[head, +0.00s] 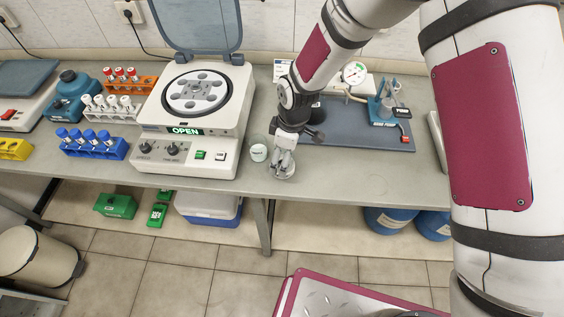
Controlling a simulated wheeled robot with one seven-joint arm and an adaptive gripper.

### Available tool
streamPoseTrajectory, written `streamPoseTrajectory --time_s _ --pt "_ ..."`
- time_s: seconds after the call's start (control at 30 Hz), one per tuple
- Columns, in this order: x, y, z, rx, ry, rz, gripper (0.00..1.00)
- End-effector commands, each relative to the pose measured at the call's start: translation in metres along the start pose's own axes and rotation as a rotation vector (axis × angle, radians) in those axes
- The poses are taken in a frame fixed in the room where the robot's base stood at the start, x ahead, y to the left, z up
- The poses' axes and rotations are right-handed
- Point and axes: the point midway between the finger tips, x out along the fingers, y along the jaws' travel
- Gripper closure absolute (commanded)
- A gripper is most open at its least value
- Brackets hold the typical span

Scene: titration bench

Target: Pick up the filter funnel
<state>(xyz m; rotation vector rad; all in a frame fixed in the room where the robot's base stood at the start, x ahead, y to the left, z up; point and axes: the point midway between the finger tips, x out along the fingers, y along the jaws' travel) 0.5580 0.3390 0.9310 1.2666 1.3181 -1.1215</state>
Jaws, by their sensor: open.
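My gripper (285,165) points down over the front edge of the bench, right of the centrifuge. It is open. A small clear, glassy piece (282,174) shows at its fingertips; it may be the filter funnel, but it is too small and covered to be sure. I cannot tell whether the fingers touch it. A small clear cup with a white label (258,153) stands just left of the gripper. A blue stand with a grey piece (383,108) sits on a dark mat farther right.
The centrifuge (190,120) stands left with its lid up and its display reading OPEN. Tube racks, such as the blue rack (93,145), stand farther left. The bench front right of the gripper is clear.

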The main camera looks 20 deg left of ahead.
Motion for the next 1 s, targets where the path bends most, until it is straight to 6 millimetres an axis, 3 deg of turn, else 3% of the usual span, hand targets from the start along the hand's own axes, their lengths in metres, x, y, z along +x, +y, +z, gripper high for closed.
streamPoseTrajectory --time_s 0.2,0.53,0.57,0.7,0.8,1.0 --pt "0.025 -0.002 -0.003 0.000 -0.001 -0.001 0.20" --pt "0.031 -0.001 -0.003 0.000 0.000 0.000 0.20" --pt "0.031 -0.001 -0.003 0.000 0.000 0.000 0.23" --pt "0.031 -0.001 -0.003 0.000 0.000 0.000 0.54" --pt "0.031 -0.001 -0.003 0.000 0.000 0.000 0.72" --pt "0.031 -0.001 -0.003 0.000 0.000 0.000 0.72"
